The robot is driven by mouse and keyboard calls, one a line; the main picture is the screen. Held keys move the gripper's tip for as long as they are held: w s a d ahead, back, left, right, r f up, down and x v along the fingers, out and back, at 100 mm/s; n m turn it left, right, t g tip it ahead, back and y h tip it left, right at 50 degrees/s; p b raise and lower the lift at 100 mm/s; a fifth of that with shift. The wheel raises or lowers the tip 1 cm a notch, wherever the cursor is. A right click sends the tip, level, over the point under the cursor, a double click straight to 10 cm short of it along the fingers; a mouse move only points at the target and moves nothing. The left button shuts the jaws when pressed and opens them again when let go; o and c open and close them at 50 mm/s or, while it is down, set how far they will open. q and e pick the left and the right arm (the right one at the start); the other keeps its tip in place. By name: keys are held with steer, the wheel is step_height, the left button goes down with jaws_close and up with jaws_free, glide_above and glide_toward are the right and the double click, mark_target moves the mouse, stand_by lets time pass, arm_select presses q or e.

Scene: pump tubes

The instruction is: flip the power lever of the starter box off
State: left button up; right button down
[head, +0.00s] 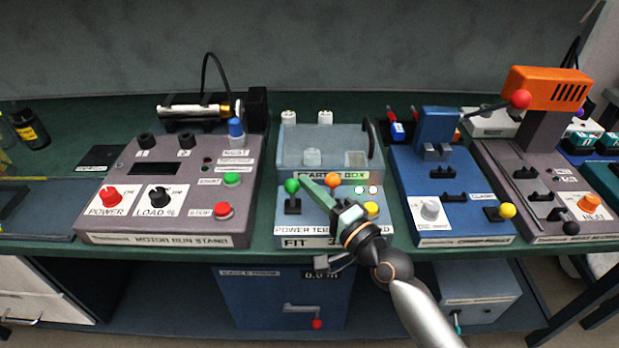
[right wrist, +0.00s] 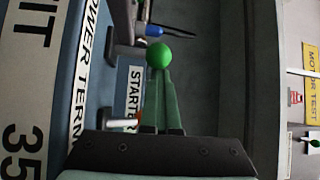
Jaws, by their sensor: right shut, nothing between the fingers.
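The starter box (head: 325,150) is a grey-blue box with a labelled front panel at the middle of the bench. Its power lever has a green ball (head: 292,186) at the panel's left, standing up over a black slotted base (head: 292,206). My right gripper (head: 307,182) reaches in from the lower right, its greenish fingers shut and empty, with the tips just right of the green ball. In the right wrist view the ball (right wrist: 159,55) is right at the tips of the fingers (right wrist: 160,90). I cannot tell whether they touch. My left gripper is not in view.
An orange knob (head: 332,180) and a yellow knob (head: 371,208) are close to my right gripper on the same panel. The motor run stand (head: 160,225) is to the left. A blue unit (head: 455,190) and a grey unit with an orange top (head: 545,88) are to the right.

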steer(key=shift+s+a+f, duration=0.2)
steer(key=shift+s+f, duration=0.05)
steer(key=shift+s, duration=0.1)
steer(key=shift+r, duration=0.1)
steer(key=shift+s+d, duration=0.35)
steer(key=shift+d, duration=0.05)
steer(key=v, duration=1.1)
steer(key=shift+s+b, duration=0.25)
steer(key=shift+b, duration=0.05)
